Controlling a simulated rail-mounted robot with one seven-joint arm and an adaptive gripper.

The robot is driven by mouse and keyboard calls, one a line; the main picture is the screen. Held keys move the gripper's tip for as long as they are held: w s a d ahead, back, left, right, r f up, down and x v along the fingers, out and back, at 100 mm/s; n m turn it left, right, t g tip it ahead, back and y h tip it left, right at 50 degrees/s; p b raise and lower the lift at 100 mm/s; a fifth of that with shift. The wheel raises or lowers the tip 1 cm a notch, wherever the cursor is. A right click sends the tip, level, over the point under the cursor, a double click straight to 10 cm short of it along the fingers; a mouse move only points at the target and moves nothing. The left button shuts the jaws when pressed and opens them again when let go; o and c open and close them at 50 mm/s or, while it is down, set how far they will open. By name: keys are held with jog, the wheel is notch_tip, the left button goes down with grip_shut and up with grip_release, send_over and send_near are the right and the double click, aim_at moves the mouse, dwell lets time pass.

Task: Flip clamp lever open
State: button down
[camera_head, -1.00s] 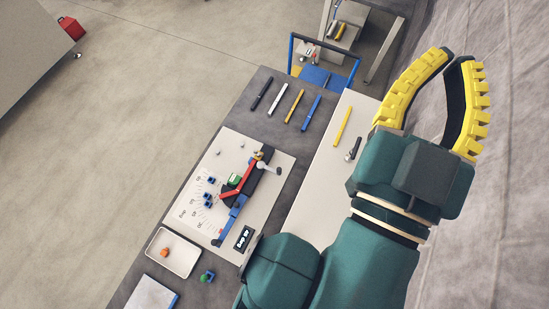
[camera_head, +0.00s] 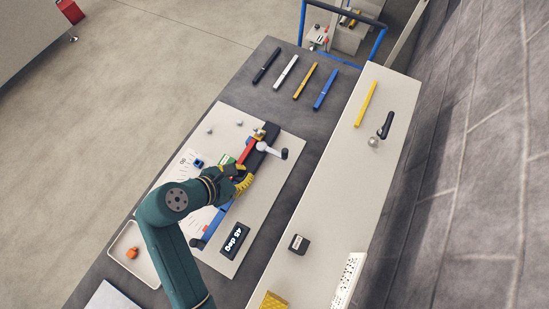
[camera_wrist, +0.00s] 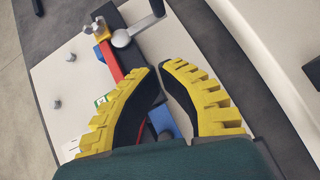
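The clamp lever (camera_head: 270,149) is a grey metal arm with a dark knob, at the upper right end of the bar on the white fixture board (camera_head: 225,115). It also shows at the top of the wrist view (camera_wrist: 140,26), reaching out to the right of the bar. The bar has a red part (camera_wrist: 112,62) and a blue part (camera_wrist: 163,118). My gripper (camera_head: 246,176), with yellow ribbed fingers, is over the middle of the bar, short of the lever. In the wrist view its fingertips (camera_wrist: 160,67) nearly meet, with nothing seen between them. The fingers hide part of the bar.
Several pens, including a yellow one (camera_head: 305,81), lie on the dark bench behind the board. A pale shelf (camera_head: 325,205) on the right carries a yellow bar (camera_head: 366,104) and a black-handled item (camera_head: 386,125). A display (camera_head: 234,241) reads 45 deg. A tray (camera_head: 150,270) stands front left.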

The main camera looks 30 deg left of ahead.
jog(key=b, duration=0.2)
send_near(281, 156)
jog(key=f, duration=0.3)
jog(key=shift+s+d+f, duration=0.1)
jog(key=shift+s+f, duration=0.1)
jog(key=shift+s, duration=0.1)
jog(key=w, duration=0.1)
jog(key=w+d, duration=0.1)
jog(key=w, duration=0.1)
jog(key=w+b, duration=0.1)
jog(key=shift+w+d+f, duration=0.2)
jog(key=shift+f, duration=0.05)
jog(key=shift+d+r, duration=0.1)
